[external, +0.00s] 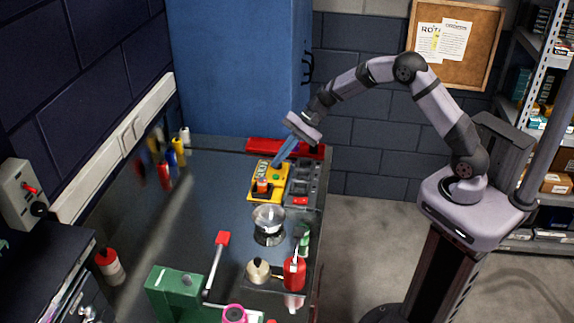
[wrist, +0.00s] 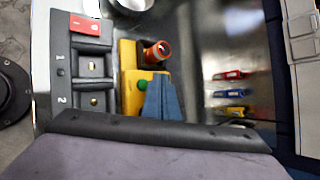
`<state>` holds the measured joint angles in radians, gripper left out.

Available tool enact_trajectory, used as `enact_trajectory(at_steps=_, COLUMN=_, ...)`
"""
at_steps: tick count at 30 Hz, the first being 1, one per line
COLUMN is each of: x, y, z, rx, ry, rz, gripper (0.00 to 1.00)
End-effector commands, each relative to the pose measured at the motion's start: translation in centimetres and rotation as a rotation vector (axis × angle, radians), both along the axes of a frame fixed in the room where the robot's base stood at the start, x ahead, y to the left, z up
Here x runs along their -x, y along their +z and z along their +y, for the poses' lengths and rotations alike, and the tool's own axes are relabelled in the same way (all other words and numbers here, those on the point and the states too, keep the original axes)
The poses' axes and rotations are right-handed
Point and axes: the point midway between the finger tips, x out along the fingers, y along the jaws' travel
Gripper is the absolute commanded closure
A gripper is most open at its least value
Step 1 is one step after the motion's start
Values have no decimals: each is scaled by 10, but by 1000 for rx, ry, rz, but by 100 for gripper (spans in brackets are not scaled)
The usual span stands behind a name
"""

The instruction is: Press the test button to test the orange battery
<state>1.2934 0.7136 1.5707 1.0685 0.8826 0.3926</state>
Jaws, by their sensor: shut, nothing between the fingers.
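The yellow tester (external: 256,194) sits on the bench, and it also shows in the wrist view (wrist: 128,95). The orange battery (external: 262,186) stands upright in the tester; the wrist view shows its top end (wrist: 158,52). A round green button (wrist: 143,85) is on the tester, close to the battery. My gripper (external: 276,164) is shut and empty, pointing down over the tester's far end. In the wrist view its blue fingers (wrist: 160,78) lie just right of the green button and partly cover the tester. I cannot tell whether the fingertips touch the tester.
A grey rack (wrist: 61,88) with numbered slots stands beside the tester, holding a red block (wrist: 86,25).

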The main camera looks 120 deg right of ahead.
Motion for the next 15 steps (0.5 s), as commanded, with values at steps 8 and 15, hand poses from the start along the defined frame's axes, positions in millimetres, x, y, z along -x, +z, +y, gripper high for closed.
enact_trajectory(at_steps=8, x=0, y=29, z=0, rx=1, ry=-1, rz=-1, gripper=100)
enact_trajectory(at_steps=15, x=0, y=38, z=0, rx=-1, ry=-1, rz=0, gripper=100)
